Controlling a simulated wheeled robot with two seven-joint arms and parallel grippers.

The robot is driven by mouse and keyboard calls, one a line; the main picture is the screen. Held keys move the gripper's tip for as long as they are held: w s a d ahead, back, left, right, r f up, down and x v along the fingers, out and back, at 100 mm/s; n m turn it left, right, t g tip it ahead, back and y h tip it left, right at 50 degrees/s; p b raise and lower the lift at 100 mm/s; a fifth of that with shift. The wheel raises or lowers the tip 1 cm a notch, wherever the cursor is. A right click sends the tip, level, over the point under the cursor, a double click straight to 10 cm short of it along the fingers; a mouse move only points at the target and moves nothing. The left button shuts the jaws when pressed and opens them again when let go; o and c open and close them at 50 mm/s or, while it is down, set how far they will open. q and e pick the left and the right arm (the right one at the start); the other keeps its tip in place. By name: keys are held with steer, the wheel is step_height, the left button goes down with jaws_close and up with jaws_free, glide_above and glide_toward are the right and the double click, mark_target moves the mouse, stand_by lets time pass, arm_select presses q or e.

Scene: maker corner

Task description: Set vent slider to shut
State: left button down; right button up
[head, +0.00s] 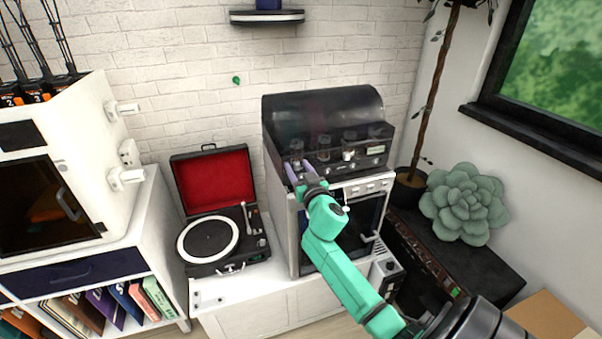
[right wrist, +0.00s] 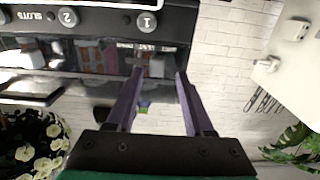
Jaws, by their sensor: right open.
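A cabinet-shaped machine (head: 283,209) with a dark curved hood (head: 325,108) stands against the brick wall. A dark glossy front strip under the hood carries several small jar-like or knob-like shapes. The vent slider cannot be made out for certain in either view. My right gripper (head: 299,168) is at the left part of this strip, its purple fingers apart. In the right wrist view the open, empty fingers (right wrist: 159,74) point at a dark glossy panel (right wrist: 100,56) with upside-down "SLOTS" lettering and round marks 1 and 2. Contact cannot be told. My left gripper is not in view.
A record player (head: 210,237) with a raised red-lined lid stands left of the machine. A white enclosure (head: 98,205) is farther left. A potted plant (head: 409,180) and a big succulent (head: 465,203) stand to the right. My green arm covers part of the machine's front.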

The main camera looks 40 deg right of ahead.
steer(key=b+v, duration=0.2)
steer(key=v, duration=1.2)
steer(key=shift+s+a, duration=0.2)
